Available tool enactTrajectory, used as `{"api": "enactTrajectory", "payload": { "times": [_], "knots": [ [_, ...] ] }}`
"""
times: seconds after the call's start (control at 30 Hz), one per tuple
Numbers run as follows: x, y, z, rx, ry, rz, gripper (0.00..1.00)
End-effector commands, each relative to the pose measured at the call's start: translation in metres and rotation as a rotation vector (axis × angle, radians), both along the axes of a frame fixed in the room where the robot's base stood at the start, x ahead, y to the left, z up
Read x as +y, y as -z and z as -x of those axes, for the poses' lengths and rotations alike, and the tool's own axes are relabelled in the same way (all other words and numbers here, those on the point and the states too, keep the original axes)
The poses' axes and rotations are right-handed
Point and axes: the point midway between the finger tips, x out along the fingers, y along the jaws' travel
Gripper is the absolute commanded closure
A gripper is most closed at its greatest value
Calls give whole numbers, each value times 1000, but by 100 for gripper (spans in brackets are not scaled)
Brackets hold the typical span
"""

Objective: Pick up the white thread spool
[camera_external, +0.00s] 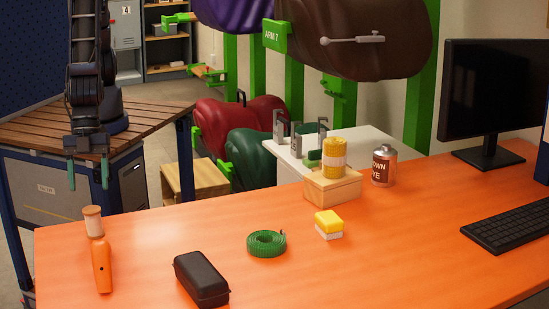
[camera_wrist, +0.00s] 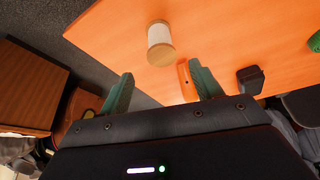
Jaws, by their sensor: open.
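The white thread spool (camera_external: 93,221) has pale wooden ends and stands upright at the left end of the orange table (camera_external: 380,255). The spool also shows in the wrist view (camera_wrist: 160,43), at the upper middle, with its thread clearly white. My gripper (camera_external: 88,175) has green fingers, hangs pointing down beyond the table's far left edge, and is open and empty. In the wrist view the fingers (camera_wrist: 161,76) are spread apart, with the spool ahead of the gap and not touched.
An orange elongated object (camera_external: 102,268) is close to the spool, in front of it. A black case (camera_external: 201,279), green coiled strap (camera_external: 266,243) and yellow-white block (camera_external: 329,224) lie to the right. A yellow spool (camera_external: 334,150) stands on a wooden box (camera_external: 332,186).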

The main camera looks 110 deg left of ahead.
Motion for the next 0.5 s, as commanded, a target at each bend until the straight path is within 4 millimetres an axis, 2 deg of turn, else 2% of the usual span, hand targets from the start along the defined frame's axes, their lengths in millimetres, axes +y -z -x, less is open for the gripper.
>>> {"api": "enactTrajectory", "payload": {
  "times": [0.2,0.5],
  "knots": [
    [-7,18,-4,0,0,0,36],
    [-10,30,-7,0,0,-1,36]
  ]
}}
